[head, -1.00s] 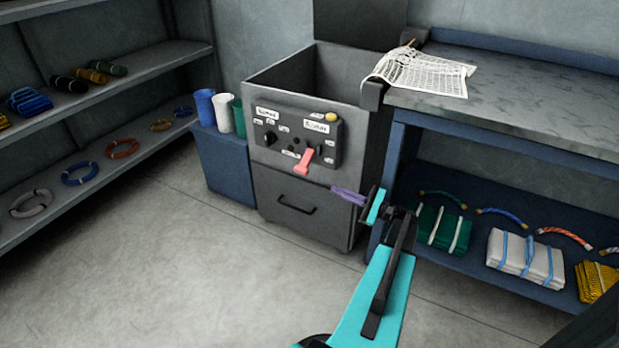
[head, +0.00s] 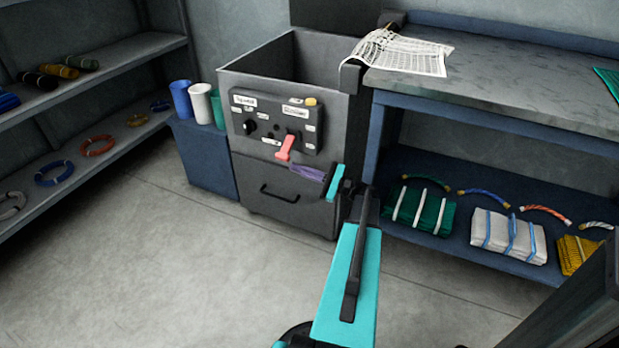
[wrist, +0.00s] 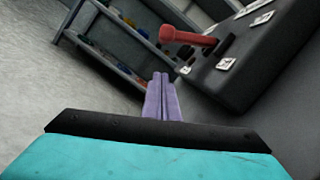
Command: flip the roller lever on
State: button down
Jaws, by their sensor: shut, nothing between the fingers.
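The roller lever is most likely the red lever (head: 286,147) on the dark control panel (head: 262,125) at the front of a grey open-topped machine (head: 235,175). In the head view its handle hangs down and to the left from its slot. In the wrist view the red lever (wrist: 188,37) sticks out from the panel at the upper right. My gripper, with purple fingers (head: 308,172), is shut and empty. It is right of and a little below the lever in the head view, apart from it. In the wrist view the fingers (wrist: 160,95) point below and left of the lever.
The panel also has a black knob (head: 250,127) and a yellow button (head: 311,101). A blue workbench (head: 470,88) with papers (head: 400,52) stands to the right. Cups (head: 201,102) on a blue box stand left of the machine. The floor (head: 150,260) in front is clear.

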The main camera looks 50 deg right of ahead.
aim_at(286, 149)
jog(key=shift+w+a+r+b, duration=0.2)
jog(key=shift+a+r+b, duration=0.1)
jog(key=shift+a+r, duration=0.25)
jog(key=shift+w+a+r+b, duration=0.15)
jog(key=shift+a+r+b, duration=0.15)
jog(key=shift+r, duration=0.4)
jog(key=shift+w+a+r+b, duration=0.25)
jog(key=shift+a+r, duration=0.2)
jog(key=shift+r, duration=0.2)
jog(key=shift+r, duration=0.1)
jog(key=shift+s+a+r+m+p, duration=0.15)
jog(key=shift+m+p, duration=0.15)
jog(key=shift+p, duration=0.25)
